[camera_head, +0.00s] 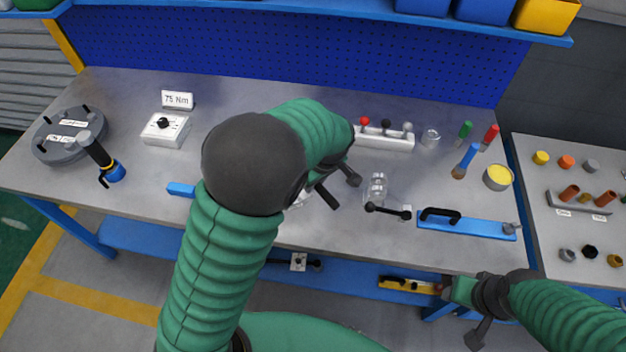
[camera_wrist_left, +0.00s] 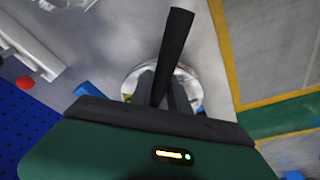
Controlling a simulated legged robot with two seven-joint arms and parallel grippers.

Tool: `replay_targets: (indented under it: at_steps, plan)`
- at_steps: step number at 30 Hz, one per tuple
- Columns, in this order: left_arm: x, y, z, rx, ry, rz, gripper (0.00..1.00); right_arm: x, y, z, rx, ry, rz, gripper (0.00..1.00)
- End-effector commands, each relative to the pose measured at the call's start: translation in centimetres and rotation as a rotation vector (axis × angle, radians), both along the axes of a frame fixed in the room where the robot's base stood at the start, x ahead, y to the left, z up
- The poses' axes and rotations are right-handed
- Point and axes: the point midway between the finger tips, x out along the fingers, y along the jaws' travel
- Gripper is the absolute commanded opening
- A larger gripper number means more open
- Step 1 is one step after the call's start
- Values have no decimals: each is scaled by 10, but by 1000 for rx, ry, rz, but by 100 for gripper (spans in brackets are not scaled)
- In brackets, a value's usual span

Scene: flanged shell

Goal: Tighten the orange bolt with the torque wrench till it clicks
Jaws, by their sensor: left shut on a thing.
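My left gripper (camera_head: 328,190) is over the middle of the bench, shut on a dark bar. In the left wrist view the dark bar (camera_wrist_left: 176,45) sticks out from between the fingers, above a round silvery part (camera_wrist_left: 190,90) that the gripper partly hides. I cannot tell whether the bar belongs to the torque wrench, or whether it touches the part. No orange bolt can be made out under the gripper. Orange bolt-like pieces (camera_head: 569,193) stand in a holder on the right side table. My right gripper (camera_head: 478,310) is in front of the bench edge; its jaws are unclear.
A grey flanged disc (camera_head: 50,143), a blue-based tool (camera_head: 97,155) and a "75 Nm" sign (camera_head: 177,99) with a white dial box (camera_head: 166,129) are at left. A blue tray (camera_head: 466,225), a yellow-topped can (camera_head: 498,177) and coloured-handled tools (camera_head: 466,160) occupy the right.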

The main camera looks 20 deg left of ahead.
Motion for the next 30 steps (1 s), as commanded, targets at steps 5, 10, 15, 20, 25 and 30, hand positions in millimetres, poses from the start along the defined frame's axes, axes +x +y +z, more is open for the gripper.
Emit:
replay_targets:
  at_steps: [5,10,15,20,25,30]
  plan:
    - [1,0,1,1,-3,0,0,0,0,1,0,0,0,45]
    - [1,0,0,0,-1,0,0,0,0,0,0,0,0,45]
    - [1,0,-4,0,-1,0,0,0,0,-3,0,0,0,45]
    - [1,0,-8,0,-1,0,0,0,0,-5,0,0,0,45]
    - [0,0,-12,0,-1,0,0,0,0,-8,0,0,0,45]
    - [0,0,-16,0,-1,0,0,0,0,-10,0,0,0,45]
